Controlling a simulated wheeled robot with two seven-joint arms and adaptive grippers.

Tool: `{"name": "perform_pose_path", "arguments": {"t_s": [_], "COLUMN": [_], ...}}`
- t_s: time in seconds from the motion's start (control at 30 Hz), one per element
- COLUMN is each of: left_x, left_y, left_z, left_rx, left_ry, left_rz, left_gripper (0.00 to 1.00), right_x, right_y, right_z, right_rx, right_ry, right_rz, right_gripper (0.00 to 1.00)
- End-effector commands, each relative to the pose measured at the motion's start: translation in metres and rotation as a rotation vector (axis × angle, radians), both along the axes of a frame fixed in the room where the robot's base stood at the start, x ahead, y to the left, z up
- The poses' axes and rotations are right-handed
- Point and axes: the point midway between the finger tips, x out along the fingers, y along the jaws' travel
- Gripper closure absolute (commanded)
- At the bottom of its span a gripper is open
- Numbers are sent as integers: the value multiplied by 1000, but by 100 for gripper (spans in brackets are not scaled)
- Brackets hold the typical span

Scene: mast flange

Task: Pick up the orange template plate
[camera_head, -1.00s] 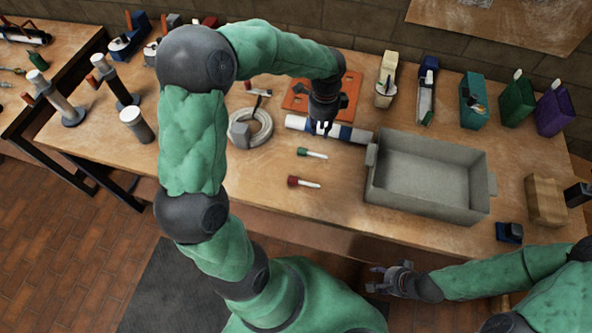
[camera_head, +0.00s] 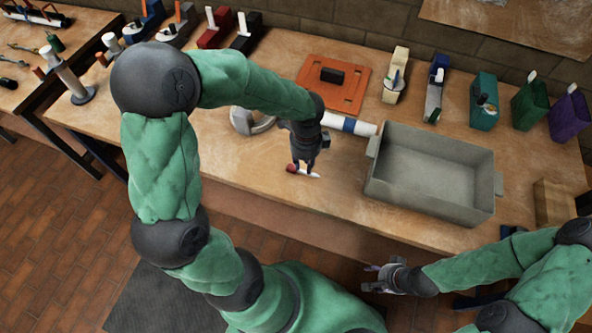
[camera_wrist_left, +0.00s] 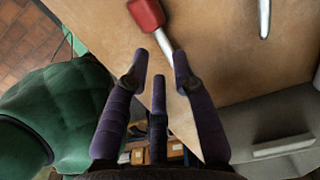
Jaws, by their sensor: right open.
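The orange template plate (camera_head: 350,98) lies flat at the back of the workbench, with a dark block-shaped handle (camera_head: 331,75) on top. My left gripper (camera_head: 303,170) is in front of the plate, low over a red-handled tool (camera_head: 291,168). In the left wrist view its fingers (camera_wrist_left: 161,65) are apart, and the tool's red handle (camera_wrist_left: 146,14) and shaft lie just beyond the fingertips. I cannot tell whether they touch it. My right gripper (camera_head: 376,279) is open and empty in front of the bench edge.
A grey bin (camera_head: 430,210) stands right of the left gripper. A white and blue tube (camera_head: 350,125) lies between plate and bin. Several holders line the back edge.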

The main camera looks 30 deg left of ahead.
Motion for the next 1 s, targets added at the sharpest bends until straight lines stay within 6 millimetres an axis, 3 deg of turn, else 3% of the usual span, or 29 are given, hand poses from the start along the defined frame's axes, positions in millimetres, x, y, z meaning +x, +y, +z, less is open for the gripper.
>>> {"name": "perform_pose_path", "arguments": {"t_s": [0.33,0.6,0.7,1.0], "left_x": [2,2,2,2], "left_y": [-3,-3,-3,-3], "left_z": [-45,-48,-47,-47], "left_rx": [0,0,0,0], "left_ry": [1,0,0,0], "left_rz": [1,1,1,1], "left_gripper": [74,74,99,100], "right_x": [0,0,0,0], "right_y": [0,0,0,0], "right_z": [-26,-26,-26,-26], "right_rx": [0,0,0,0], "right_ry": [0,0,0,0], "right_rz": [0,0,0,0], "right_gripper": [48,48,48,48]}}
